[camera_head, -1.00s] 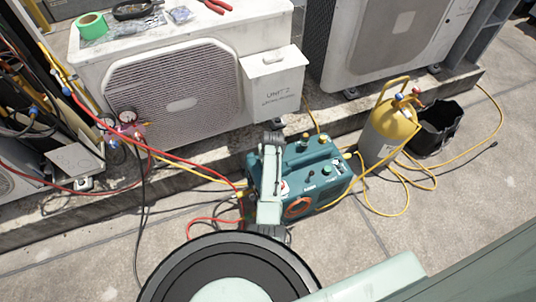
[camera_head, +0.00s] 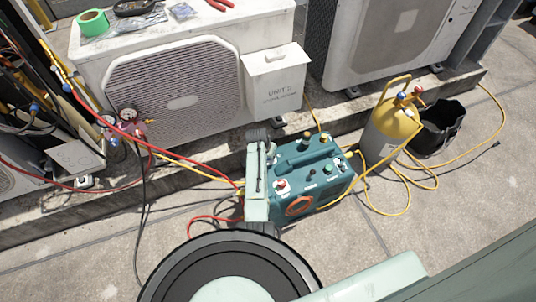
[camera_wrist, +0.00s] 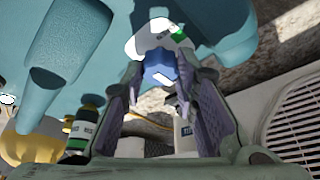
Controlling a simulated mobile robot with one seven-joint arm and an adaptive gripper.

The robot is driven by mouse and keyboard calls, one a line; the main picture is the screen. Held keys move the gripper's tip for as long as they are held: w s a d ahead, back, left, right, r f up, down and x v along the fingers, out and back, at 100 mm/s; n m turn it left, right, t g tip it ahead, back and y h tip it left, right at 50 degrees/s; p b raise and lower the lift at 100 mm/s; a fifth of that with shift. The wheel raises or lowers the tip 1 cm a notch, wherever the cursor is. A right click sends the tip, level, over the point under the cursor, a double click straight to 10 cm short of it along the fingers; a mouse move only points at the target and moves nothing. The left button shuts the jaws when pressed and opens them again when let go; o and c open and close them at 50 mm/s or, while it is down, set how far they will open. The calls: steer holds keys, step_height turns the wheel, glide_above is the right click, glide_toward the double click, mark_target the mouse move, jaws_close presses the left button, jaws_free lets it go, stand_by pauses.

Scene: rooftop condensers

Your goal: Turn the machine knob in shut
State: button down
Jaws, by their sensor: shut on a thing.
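The teal recovery machine (camera_head: 325,186) stands on the roof floor in the head view, with several coloured knobs on its top. In the wrist view its teal housing (camera_wrist: 75,50) fills the upper left. A blue knob (camera_wrist: 158,65) sticks out beside a white patch of the machine. My gripper (camera_wrist: 160,76) has its two purple-padded fingers on either side of the blue knob, shut on it. Any marking on the knob cannot be read. In the head view my arm covers the machine's left end, and the blue knob and fingertips are hidden.
Red and yellow hoses (camera_head: 190,165) run to the machine's left end from the gauges (camera_head: 128,118). A yellow-topped grey cylinder (camera_head: 388,130) and a black bucket (camera_head: 441,128) stand to the right. Condenser units (camera_head: 180,90) line the back.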

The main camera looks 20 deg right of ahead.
stand_by(0.3)
steer(key=c, duration=1.3)
jaws_free()
steer(key=v, duration=1.2)
